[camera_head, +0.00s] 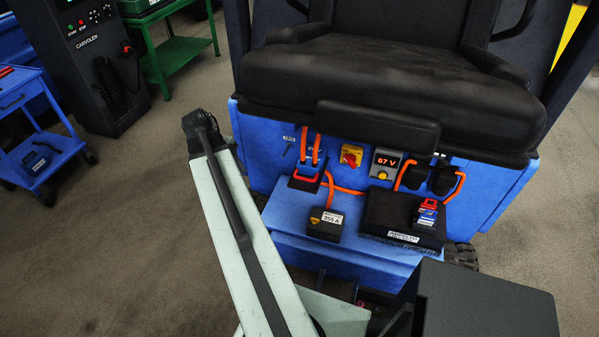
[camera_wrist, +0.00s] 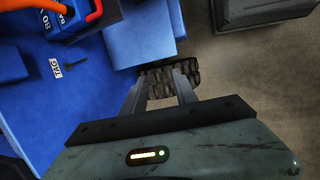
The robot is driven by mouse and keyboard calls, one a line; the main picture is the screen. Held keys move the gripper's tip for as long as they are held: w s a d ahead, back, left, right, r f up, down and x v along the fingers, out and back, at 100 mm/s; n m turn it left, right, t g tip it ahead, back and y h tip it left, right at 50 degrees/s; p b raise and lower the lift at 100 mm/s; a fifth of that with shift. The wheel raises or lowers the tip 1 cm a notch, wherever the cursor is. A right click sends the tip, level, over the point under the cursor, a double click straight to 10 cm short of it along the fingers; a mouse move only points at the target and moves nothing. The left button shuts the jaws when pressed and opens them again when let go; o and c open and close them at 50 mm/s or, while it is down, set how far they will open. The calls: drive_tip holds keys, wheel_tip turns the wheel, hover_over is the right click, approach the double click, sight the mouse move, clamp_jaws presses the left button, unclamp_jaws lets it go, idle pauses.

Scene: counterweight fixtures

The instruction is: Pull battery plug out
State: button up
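The battery plug (camera_head: 312,163) is a blue connector with a red handle and orange cables, low on the blue truck's front at centre left. In the wrist view, a blue connector (camera_wrist: 62,22) with a red-orange handle and a white label shows at the top left, partly cut off. My gripper (camera_wrist: 161,76) is open and empty in the wrist view, with its two fingers apart. It is below and right of that connector and not touching it. In the head view my pale arm rises left of the plug; my gripper's fingers are not visible there.
The truck (camera_head: 340,245) has a black seat (camera_head: 400,85) overhanging the panel. Beside the plug are a red-yellow switch (camera_head: 352,155), a 67 V display (camera_head: 386,163), a black 355 A box (camera_head: 324,225) and a larger black box (camera_head: 385,208). A blue cart (camera_head: 42,150) stands left; floor between is clear.

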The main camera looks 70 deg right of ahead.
drive_tip(key=g, duration=0.2)
approach(299, 178)
drive_tip(key=s, duration=0.1)
drive_tip(key=b+x, duration=0.3)
drive_tip(key=x, duration=0.1)
drive_tip(key=b+x, duration=0.3)
drive_tip(key=b, duration=0.1)
drive_tip(key=shift+d+f, duration=0.35)
drive_tip(key=shift+r, duration=0.1)
clamp_jaws()
